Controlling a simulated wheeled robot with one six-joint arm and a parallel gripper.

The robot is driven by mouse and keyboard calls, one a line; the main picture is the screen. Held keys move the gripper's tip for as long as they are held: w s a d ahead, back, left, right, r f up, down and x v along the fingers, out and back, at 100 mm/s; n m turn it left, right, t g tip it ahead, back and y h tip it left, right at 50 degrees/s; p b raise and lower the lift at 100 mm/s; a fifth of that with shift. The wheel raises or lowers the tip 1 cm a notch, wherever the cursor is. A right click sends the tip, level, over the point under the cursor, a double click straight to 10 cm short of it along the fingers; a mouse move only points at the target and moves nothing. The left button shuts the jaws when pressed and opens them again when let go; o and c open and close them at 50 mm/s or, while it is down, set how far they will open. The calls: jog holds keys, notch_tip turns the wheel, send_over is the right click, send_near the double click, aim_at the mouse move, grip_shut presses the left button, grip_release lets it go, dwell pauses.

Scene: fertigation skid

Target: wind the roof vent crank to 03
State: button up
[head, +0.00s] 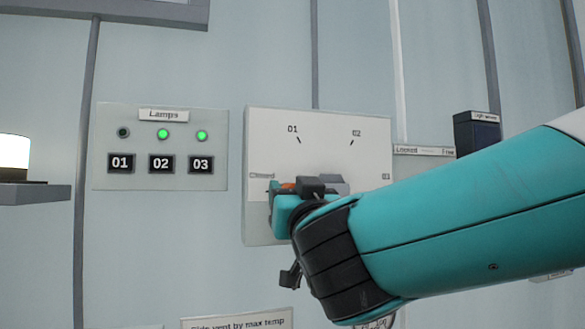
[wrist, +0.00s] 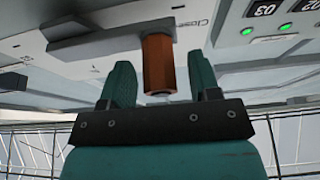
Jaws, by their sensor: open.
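The roof vent crank is on a white dial panel (head: 318,130) marked Closed, 01, 02 and 03. The crank's grey arm (wrist: 112,42) reaches across the panel to an orange-brown handle (wrist: 158,66), which stands out near the Closed mark. In the head view only a bit of the handle (head: 288,185) shows; my gripper and wrist hide the rest. My gripper (wrist: 161,78) is open, its teal fingers on either side of the handle with visible gaps. In the head view my gripper (head: 296,197) is in front of the panel's lower left.
A lamp panel (head: 160,148) is to the left, with the 02 and 03 lamps lit green and 01 dark. A grey shelf (head: 35,196) with a white lamp is at the far left. A dark box (head: 477,132) is on the wall to the right, above my arm.

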jog(key=shift+w+a+r, duration=0.15)
jog(key=shift+w+r, duration=0.1)
jog(key=shift+w, duration=0.4)
grip_shut()
